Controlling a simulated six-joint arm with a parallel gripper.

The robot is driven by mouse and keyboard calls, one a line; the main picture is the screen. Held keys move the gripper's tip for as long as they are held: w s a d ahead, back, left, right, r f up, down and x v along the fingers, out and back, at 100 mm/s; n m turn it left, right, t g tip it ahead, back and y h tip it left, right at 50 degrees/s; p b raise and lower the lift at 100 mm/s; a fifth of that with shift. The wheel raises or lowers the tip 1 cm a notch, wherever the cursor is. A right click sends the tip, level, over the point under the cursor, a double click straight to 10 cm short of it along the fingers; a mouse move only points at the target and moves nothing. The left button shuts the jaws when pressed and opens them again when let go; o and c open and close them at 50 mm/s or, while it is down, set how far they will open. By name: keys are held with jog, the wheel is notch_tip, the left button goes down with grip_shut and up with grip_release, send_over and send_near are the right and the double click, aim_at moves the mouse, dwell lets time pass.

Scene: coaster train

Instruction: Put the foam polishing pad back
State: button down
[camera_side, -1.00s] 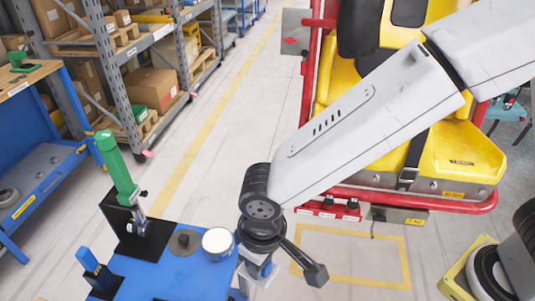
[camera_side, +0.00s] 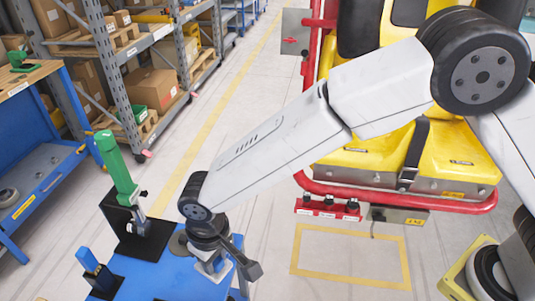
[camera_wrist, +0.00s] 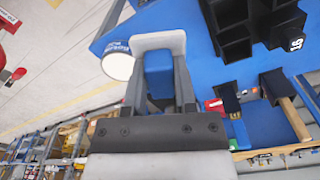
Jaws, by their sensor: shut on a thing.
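My gripper (camera_wrist: 159,82) is shut on a blue block-shaped grip. A pale grey-white pad, which I take for the foam polishing pad (camera_wrist: 158,41), sits at the far end of that grip, beyond the fingertips. In the side view my gripper (camera_side: 210,262) is over the blue worktop (camera_side: 165,277), with the pale pad (camera_side: 206,272) low under the wrist. I cannot tell whether the pad touches the worktop. A dark round disc (camera_side: 180,244) lies just left of my wrist, partly hidden.
A white tin (camera_wrist: 117,65) stands close beside the held pad. A green-handled clamp (camera_side: 118,165) and a blue-handled item (camera_side: 92,265) stand on the worktop's left.

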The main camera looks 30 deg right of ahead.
send_over(202, 282)
jog(key=shift+s+d+f, duration=0.1)
jog(key=shift+s+f, duration=0.05)
jog(key=shift+f, duration=1.15)
jog(key=shift+s+d+f, duration=0.1)
jog(key=shift+s+f, duration=0.05)
jog(key=shift+f, duration=1.15)
jog(key=shift+w+a+f, duration=0.1)
jog(key=shift+a+f, duration=0.05)
jog(key=shift+f, duration=0.05)
jog(key=shift+w+f, duration=0.1)
jog(key=shift+f, duration=1.55)
jog(key=shift+f, duration=0.1)
jog(key=shift+c, duration=2)
grip_release()
notch_tip(202, 282, up, 12)
jog(key=shift+s, duration=0.2)
